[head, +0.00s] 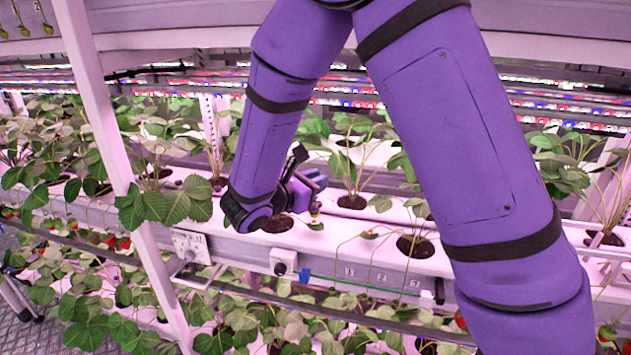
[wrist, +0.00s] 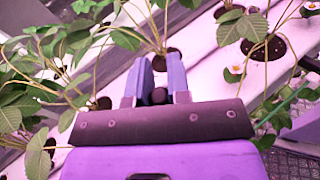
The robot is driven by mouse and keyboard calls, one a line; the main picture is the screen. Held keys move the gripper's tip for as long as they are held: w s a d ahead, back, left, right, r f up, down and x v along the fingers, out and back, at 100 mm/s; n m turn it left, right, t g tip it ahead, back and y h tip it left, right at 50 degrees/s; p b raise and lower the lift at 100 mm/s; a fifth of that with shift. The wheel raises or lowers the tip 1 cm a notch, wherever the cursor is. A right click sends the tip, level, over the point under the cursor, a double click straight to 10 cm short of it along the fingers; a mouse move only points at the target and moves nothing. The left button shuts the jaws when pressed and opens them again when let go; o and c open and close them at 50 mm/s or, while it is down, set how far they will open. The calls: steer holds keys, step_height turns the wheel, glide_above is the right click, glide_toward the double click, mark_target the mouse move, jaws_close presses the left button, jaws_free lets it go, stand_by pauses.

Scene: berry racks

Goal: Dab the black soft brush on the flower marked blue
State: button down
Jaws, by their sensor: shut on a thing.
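My gripper (head: 312,184) is over the white planting gutter in the head view, partly hidden by my own arm. In the wrist view its two purple fingers (wrist: 160,75) are closed on a dark round piece, which I take to be the black soft brush (wrist: 159,96). The bristles cannot be made out. A small yellow and white spot, perhaps a flower (head: 315,210), shows just below the gripper; I cannot tell whether anything touches it. A blue tag (head: 304,276) is on the gutter's front edge below it.
Strawberry plants stand in soil holes along the white gutter (head: 330,238), with leaves around the gripper. A white box with a round knob (head: 283,262) and a dial panel (head: 190,245) are on the front. A slanted white post (head: 95,110) stands at left. More plants hang below.

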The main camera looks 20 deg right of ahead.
steer(key=shift+f, duration=0.6)
stand_by(0.7)
steer(key=shift+r, duration=0.1)
stand_by(0.4)
steer(key=shift+r, duration=3.45)
